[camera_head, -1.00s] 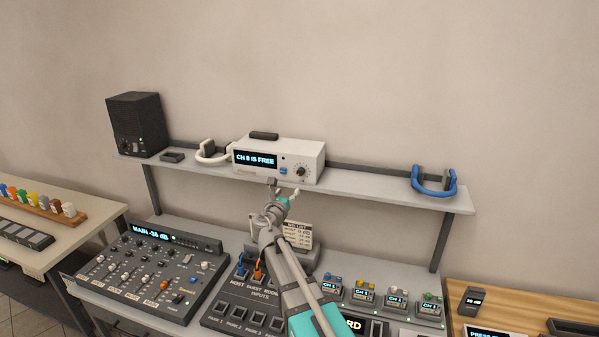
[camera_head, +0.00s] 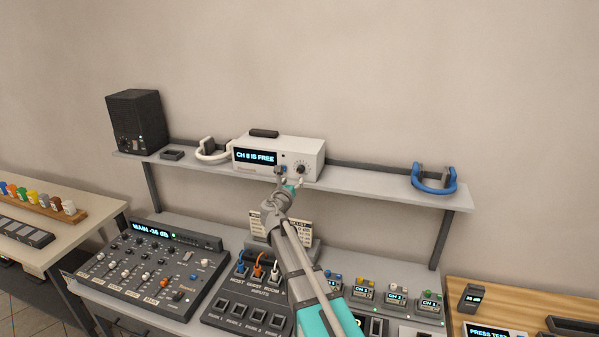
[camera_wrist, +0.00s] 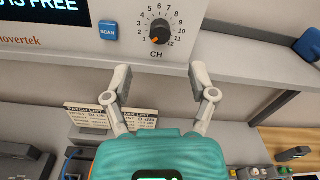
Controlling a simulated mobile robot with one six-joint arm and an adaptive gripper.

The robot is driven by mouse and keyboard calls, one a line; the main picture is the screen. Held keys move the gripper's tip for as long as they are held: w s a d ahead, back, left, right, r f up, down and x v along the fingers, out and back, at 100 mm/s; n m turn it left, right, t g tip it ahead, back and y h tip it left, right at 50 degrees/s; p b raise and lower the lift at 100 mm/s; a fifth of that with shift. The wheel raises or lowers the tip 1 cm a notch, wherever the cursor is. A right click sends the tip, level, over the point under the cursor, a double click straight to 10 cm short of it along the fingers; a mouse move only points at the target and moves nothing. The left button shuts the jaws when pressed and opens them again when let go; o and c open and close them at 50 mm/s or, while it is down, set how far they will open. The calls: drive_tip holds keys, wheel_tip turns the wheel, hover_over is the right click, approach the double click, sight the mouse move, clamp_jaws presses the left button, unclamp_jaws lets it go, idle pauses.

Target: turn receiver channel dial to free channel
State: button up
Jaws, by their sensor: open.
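The white receiver (camera_head: 311,163) stands on the wall shelf, and its screen (camera_head: 255,157) reads "CH 8 IS FREE". Its round black channel dial (camera_head: 300,168) is on the right of its front. In the wrist view the dial (camera_wrist: 160,29) sits in a ring of numbers up to 12, with its orange mark at the lower left, near 1. My gripper (camera_head: 290,181) is open and empty, just in front of and below the dial. In the wrist view the fingers of my gripper (camera_wrist: 160,72) are spread wide below the dial, apart from it.
A blue SCAN button (camera_wrist: 108,30) is left of the dial. The shelf edge (camera_head: 350,195) runs below the receiver. White headphones (camera_head: 212,152) lie left of it and blue headphones (camera_head: 433,180) far right. A mixer (camera_head: 150,265) and patch panel (camera_head: 245,310) stand below.

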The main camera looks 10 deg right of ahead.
sight(300, 170)
drive_tip(key=x, duration=0.8)
drive_tip(key=shift+w, duration=0.1)
clamp_jaws()
